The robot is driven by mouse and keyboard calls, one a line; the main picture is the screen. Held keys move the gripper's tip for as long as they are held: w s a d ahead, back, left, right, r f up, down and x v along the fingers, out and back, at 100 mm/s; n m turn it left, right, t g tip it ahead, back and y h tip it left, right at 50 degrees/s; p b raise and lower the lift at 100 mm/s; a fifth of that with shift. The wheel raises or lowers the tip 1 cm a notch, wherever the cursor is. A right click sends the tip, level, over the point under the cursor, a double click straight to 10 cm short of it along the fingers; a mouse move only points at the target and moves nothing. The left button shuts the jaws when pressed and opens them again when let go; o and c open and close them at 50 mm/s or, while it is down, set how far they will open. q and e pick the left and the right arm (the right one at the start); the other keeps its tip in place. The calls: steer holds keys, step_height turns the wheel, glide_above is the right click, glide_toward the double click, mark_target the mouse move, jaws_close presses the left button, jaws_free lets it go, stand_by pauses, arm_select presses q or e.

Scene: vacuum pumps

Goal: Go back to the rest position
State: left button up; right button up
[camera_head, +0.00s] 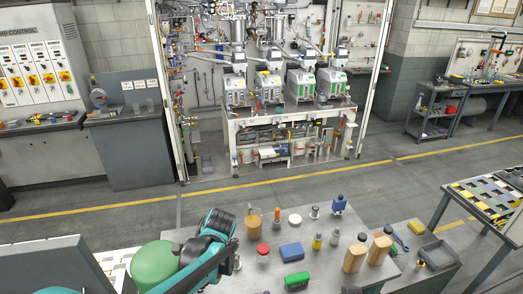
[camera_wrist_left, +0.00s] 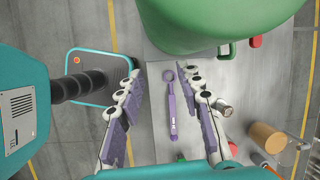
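My left arm (camera_head: 205,245) comes in at the lower left of the head view and reaches over the near table. In the left wrist view my left gripper (camera_wrist_left: 162,85) has its two purple-padded fingers spread wide. Nothing is held between them. A purple long-handled tool (camera_wrist_left: 172,108) with a round end lies on the grey surface beyond the gap and looks apart from both fingers. A large green container (camera_wrist_left: 215,20) stands close past the fingertips; the head view shows a green rounded top (camera_head: 155,265) beside the arm. My right gripper is not in view.
The grey worktable (camera_head: 325,262) holds a blue block (camera_head: 291,250), a green brush-like block (camera_head: 297,281), tan cylinders (camera_head: 379,250) and small bottles. A grey tray (camera_head: 438,254) stands at its right. A pump rack (camera_head: 290,130) stands beyond clear floor.

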arm_select(q)
steer(key=s+f+n+t+h+b, duration=0.2)
steer(key=s+f+n+b, duration=0.3)
steer(key=b, duration=0.5)
steer(key=s+d+f+n+t+h+b, duration=0.1)
steer(key=s+f+n+t+h+b, duration=0.1)
steer(key=s+f+n+t+b, duration=0.3)
step_height(320, 180, down, 4)
steer(key=n+b, duration=0.3)
steer(key=b, duration=0.2)
steer(key=shift+s+r+t+b, duration=0.25)
steer(key=shift+s+t+b, duration=0.05)
steer(key=shift+b, duration=0.05)
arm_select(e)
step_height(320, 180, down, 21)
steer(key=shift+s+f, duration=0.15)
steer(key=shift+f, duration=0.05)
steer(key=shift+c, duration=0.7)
arm_select(q)
steer(key=shift+a, duration=0.1)
